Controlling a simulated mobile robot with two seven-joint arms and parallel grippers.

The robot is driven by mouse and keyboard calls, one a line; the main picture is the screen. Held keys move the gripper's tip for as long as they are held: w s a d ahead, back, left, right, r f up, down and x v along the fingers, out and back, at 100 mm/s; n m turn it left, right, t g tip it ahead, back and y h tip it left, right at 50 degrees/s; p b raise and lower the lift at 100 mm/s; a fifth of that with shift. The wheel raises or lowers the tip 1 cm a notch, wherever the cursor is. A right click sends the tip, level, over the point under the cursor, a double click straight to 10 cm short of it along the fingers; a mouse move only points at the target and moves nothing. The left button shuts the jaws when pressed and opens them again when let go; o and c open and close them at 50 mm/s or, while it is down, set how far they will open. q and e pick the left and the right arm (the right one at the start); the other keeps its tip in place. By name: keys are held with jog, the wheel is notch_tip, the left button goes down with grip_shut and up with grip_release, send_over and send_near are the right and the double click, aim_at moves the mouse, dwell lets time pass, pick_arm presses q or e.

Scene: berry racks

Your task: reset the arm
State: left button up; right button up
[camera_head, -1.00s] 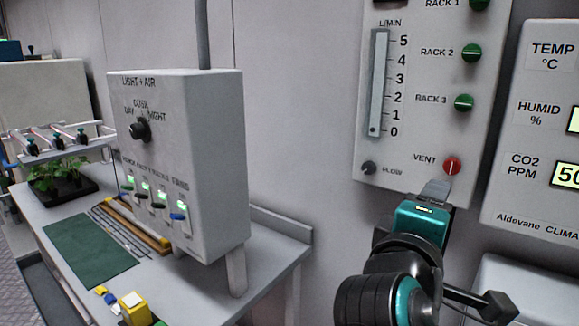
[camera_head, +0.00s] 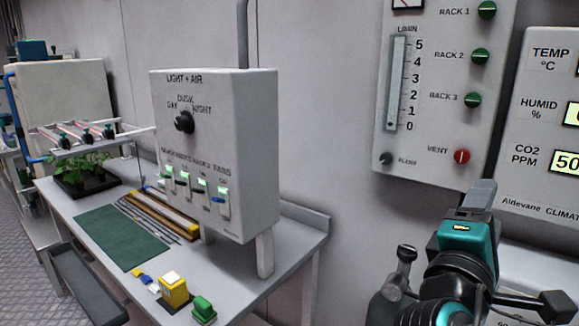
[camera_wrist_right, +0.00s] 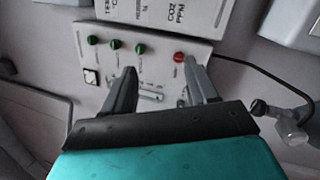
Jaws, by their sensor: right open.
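My right gripper (camera_head: 479,194) is teal and grey, low at the right of the head view, below the red VENT knob (camera_head: 462,156) and apart from it. In the right wrist view its two fingers (camera_wrist_right: 162,92) are spread with nothing between them. Beyond them is the panel (camera_wrist_right: 150,60) with several green knobs and the red knob (camera_wrist_right: 179,57). The panel (camera_head: 440,172) also shows in the head view, with RACK knobs and a flow gauge. My left gripper is not in view.
A light and air control box (camera_head: 210,150) stands on the grey bench (camera_head: 280,262). A green mat (camera_head: 122,238), a yellow block (camera_head: 173,289) and a green block (camera_head: 204,308) lie on the bench. A climate display (camera_head: 545,130) is at the right. A black cable (camera_wrist_right: 255,68) hangs near the panel.

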jog(key=d+r+n+t+h, duration=0.1)
jog(key=d+n, duration=0.1)
jog(key=d, duration=0.2)
notch_tip(320, 180, down, 30)
jog(key=a+g+y, duration=0.2)
jog(key=g+y, duration=0.1)
jog(key=y, duration=1)
jog(key=s+f+m+g+y, duration=0.4)
jog(key=s+f+m, duration=0.3)
jog(key=s+f, duration=0.7)
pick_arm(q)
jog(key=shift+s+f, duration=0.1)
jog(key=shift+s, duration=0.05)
pick_arm(e)
jog(key=w+a+m+t, duration=0.1)
jog(key=a+m, duration=0.4)
jog(key=a, duration=0.5)
jog(key=shift+a+r, duration=0.2)
jog(key=shift+r, duration=0.2)
